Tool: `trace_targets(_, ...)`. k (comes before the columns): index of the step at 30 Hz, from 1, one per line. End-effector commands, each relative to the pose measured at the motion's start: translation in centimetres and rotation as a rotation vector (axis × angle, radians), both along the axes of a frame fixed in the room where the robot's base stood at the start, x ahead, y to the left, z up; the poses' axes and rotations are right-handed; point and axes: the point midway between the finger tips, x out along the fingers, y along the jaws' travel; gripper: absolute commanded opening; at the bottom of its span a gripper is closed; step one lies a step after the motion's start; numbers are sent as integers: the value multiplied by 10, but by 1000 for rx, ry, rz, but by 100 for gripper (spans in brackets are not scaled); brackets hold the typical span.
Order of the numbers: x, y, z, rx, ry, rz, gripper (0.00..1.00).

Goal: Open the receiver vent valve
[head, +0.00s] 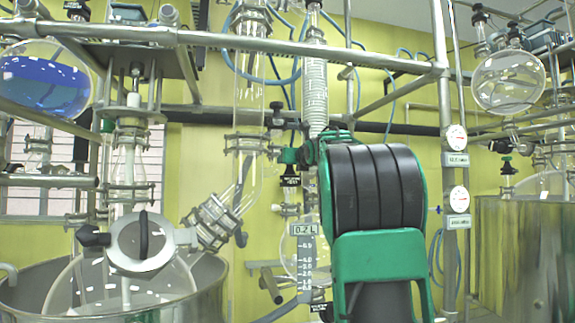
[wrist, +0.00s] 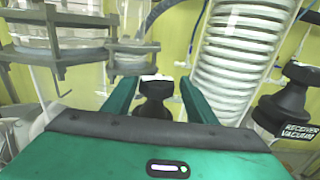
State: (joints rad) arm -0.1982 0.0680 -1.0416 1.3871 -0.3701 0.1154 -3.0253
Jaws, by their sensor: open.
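The fingers are open, with a gap on each side of the knob. Any label on this knob is hidden by the gripper body, so I cannot read whether it is the vent. To its right is another black knob (wrist: 285,106) labelled "RECEIVER VACUUM". My arm hides part of this area.
The coiled glass condenser (wrist: 240,50) stands close at the right, and clamped glass tubing (wrist: 60,45) at the left. A metal rail (head: 250,42) crosses above. The graduated receiver (head: 303,262) hangs below, and a steel vessel (head: 205,290) stands at lower left.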

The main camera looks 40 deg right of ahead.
Motion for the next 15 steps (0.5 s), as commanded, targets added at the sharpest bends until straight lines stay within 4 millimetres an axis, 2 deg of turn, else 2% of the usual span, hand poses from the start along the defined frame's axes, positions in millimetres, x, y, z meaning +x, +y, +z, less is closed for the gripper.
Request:
trace_targets(10, 14, 4, 0, -9, -5, -80, 52)
trace_targets(15, 12, 5, 1, -8, -5, -127, 52)
